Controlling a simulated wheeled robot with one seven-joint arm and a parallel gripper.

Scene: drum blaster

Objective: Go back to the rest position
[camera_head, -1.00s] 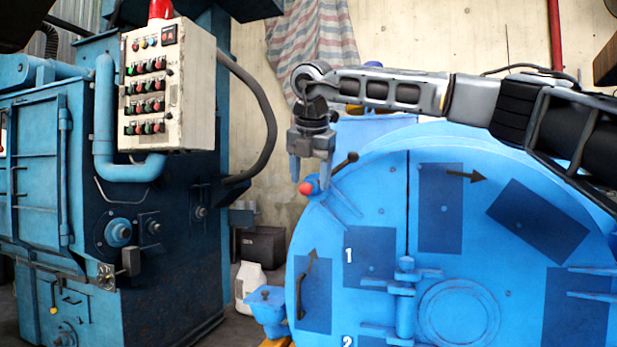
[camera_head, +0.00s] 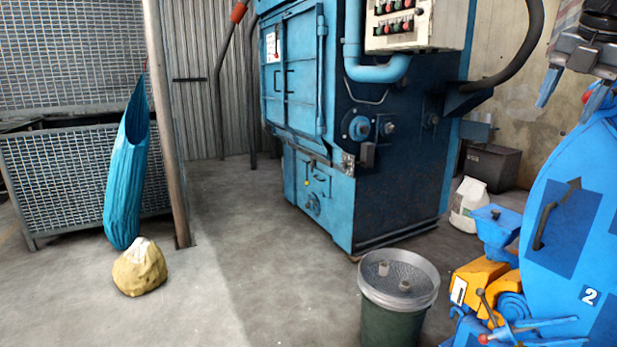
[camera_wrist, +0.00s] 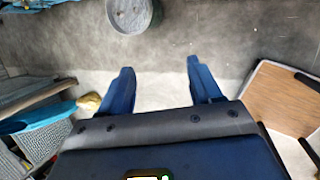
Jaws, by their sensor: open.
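My gripper (camera_head: 572,88) shows at the upper right edge of the head view, in front of the big round blue drum door (camera_head: 575,215). Its two fingers point down and stand apart. In the wrist view my gripper (camera_wrist: 157,82) is open, with nothing between its blue fingers. Bare floor shows beyond and between them. Most of my arm is outside the head view.
A dark bin (camera_head: 392,320) with a metal tray on top stands at the bottom middle. A blue machine (camera_head: 400,150) with a control box stands behind it. Clear floor lies between.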

